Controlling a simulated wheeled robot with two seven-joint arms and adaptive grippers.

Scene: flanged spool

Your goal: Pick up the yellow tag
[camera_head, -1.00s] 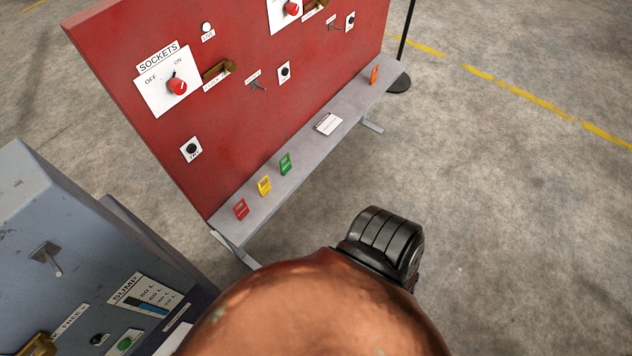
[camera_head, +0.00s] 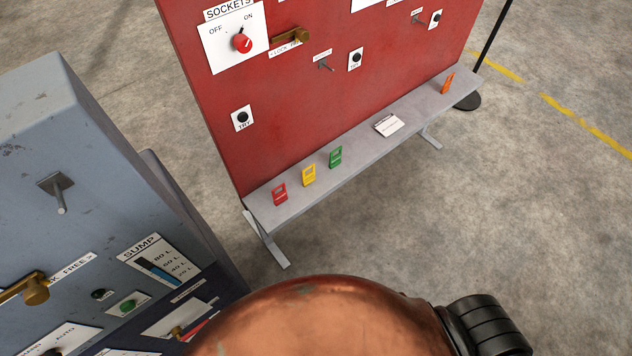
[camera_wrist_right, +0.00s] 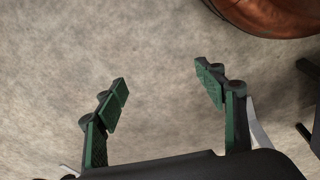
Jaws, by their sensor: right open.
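The yellow tag (camera_head: 309,175) stands on the grey shelf (camera_head: 352,150) at the foot of the red panel, in the head view. It is between a red tag (camera_head: 280,194) and a green tag (camera_head: 336,157). My right gripper (camera_wrist_right: 165,88) is open and empty in the right wrist view, with bare concrete floor behind it and no tag in sight. The head view shows neither gripper's fingers.
The red panel (camera_head: 300,100) carries switches and a rotary knob. A grey cabinet (camera_head: 70,150) stands at the left. An orange tag (camera_head: 447,83) and a white card (camera_head: 389,125) are farther along the shelf.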

